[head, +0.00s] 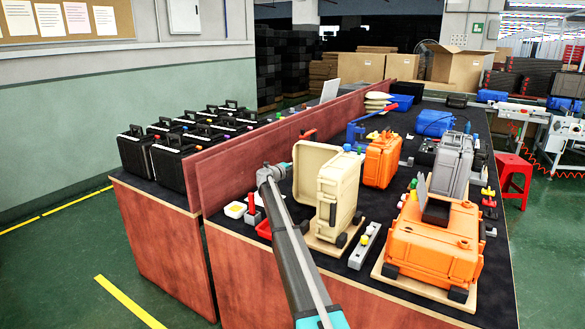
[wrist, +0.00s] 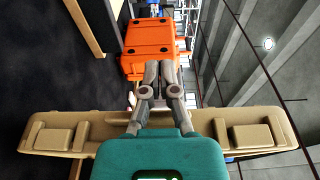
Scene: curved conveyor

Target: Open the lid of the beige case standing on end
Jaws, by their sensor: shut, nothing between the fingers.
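The beige case (head: 340,193) stands on end on a wooden board in the head view. Its lid (head: 308,165) is swung open to the left, away from the body. In the wrist view a long beige part of the case (wrist: 95,130) crosses behind my gripper (wrist: 160,70), with a block near each end; its middle is hidden. The fingers are shut together with nothing between them and reach past the beige part. In the head view my wrist is left of the lid, and the fingers are hidden. Contact with the lid cannot be told.
A red wooden partition (head: 245,160) runs left of the table. Small parts (head: 236,209) lie near the lid.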

